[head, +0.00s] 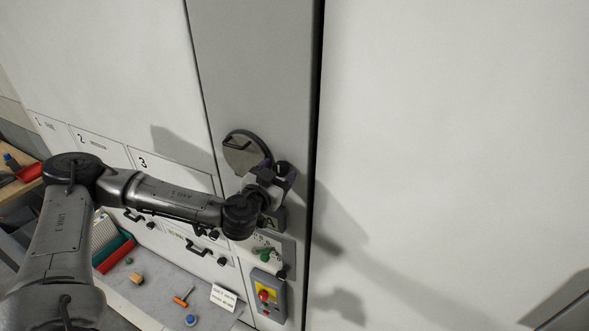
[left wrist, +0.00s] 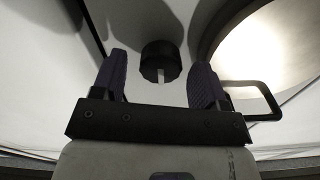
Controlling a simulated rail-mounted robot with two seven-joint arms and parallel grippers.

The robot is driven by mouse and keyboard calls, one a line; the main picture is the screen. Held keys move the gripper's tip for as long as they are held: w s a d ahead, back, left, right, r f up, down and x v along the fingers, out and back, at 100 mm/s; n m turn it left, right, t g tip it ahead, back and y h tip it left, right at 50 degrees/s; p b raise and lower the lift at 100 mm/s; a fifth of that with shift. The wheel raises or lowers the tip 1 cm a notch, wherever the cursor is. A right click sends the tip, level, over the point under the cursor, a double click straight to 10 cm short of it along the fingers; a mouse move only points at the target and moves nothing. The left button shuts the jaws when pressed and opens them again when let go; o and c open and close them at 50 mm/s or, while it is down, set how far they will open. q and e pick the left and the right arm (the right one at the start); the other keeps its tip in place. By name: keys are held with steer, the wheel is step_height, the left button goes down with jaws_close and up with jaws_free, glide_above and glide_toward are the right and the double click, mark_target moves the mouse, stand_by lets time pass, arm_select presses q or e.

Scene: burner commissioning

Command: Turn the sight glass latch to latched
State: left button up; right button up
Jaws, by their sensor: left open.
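The sight glass cover (head: 243,150) is a round grey disc with a dark handle on the narrow grey panel. In the left wrist view, the round sight glass (left wrist: 262,50) is bright at the right, with its looped handle (left wrist: 262,100) below. The latch appears to be the round black knob (left wrist: 160,60) with a pale mark pointing down the picture. My left gripper (head: 284,176) is at the panel, just right of and below the cover. Its purple fingers are open, one on each side of the knob in the left wrist view (left wrist: 161,72); I cannot tell whether they touch it. My arm hides the knob in the head view.
A bench (head: 160,293) at lower left holds a sign (head: 224,297), an orange-handled tool (head: 183,296) and small parts. The white wall at right is clear.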

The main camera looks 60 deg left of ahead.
arm_select(q)
steer(key=shift+w+a, duration=0.3)
steer(key=shift+w, duration=0.2)
